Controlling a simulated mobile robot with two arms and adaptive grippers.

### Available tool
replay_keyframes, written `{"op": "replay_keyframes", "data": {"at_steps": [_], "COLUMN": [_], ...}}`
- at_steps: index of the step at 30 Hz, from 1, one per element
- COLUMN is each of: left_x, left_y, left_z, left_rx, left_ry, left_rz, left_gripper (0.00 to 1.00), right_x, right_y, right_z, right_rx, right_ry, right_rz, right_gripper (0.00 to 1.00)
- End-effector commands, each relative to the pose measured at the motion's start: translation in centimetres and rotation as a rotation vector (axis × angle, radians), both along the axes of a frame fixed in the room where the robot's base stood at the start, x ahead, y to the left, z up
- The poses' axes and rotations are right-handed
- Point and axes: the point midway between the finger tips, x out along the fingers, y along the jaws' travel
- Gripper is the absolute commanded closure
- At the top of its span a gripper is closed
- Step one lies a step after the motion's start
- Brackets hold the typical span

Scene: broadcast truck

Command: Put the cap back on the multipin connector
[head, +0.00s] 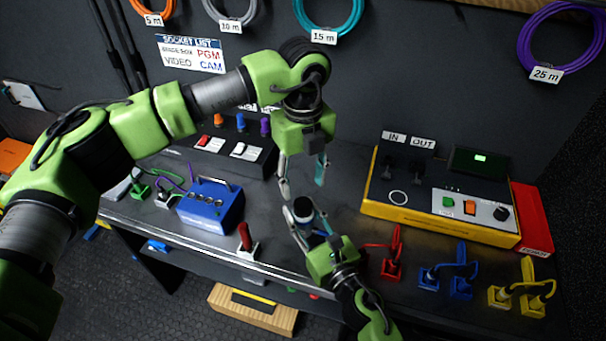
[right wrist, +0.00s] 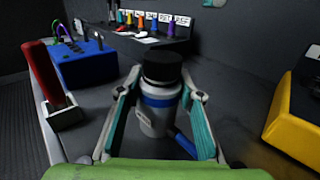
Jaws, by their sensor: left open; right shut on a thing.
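A grey cylindrical connector (right wrist: 157,122) with a blue band and a wide black top (right wrist: 161,70) stands upright between the fingers of my right gripper (right wrist: 161,85). I cannot tell whether the black top is the separate cap. In the head view the connector (head: 302,210) is over the bench, with my right gripper (head: 304,214) shut on it from the front. My left gripper (head: 303,184) is open and empty, pointing down just above the connector. No separate loose cap is clearly seen in either view.
A yellow-edged panel (head: 440,213) stands to the right, with a red box (head: 531,220) beside it. A blue box (head: 211,205) and a red-handled piece (head: 246,242) stand to the left. Red (head: 393,262), blue (head: 450,278) and yellow (head: 523,294) plugs sit at the front right.

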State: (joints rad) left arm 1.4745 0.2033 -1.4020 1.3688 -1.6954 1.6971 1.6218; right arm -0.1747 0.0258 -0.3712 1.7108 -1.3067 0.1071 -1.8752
Motion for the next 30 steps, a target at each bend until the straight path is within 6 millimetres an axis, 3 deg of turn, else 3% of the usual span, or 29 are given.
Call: {"op": "replay_keyframes", "data": {"at_steps": [6,12,24,29,30], "left_x": [-0.1,-0.1,0.0,0.0,0.0], "left_y": [0.1,0.0,0.0,0.0,0.0], "left_z": [-3.6,-5.9,-6.6,-6.6,-6.6], "left_rx": [0.001,0.0,0.0,0.0,0.0], "left_ry": [0.004,0.002,0.001,0.001,0.001], "left_rz": [0.0,0.001,-0.001,-0.001,-0.001], "left_gripper": [0.54,0.54,0.54,0.93,0.94], "right_x": [0.0,0.0,0.0,0.0,0.0], "right_y": [0.0,0.0,0.0,0.0,0.0], "right_z": [0.1,0.1,0.1,0.1,0.1], "right_rx": [0.0,0.0,0.0,0.0,0.0], "right_ry": [-0.001,-0.001,-0.001,-0.001,-0.001], "right_rz": [0.0,0.0,0.0,0.0,0.0], "right_gripper": [1.0,1.0,1.0,1.0,1.0]}}
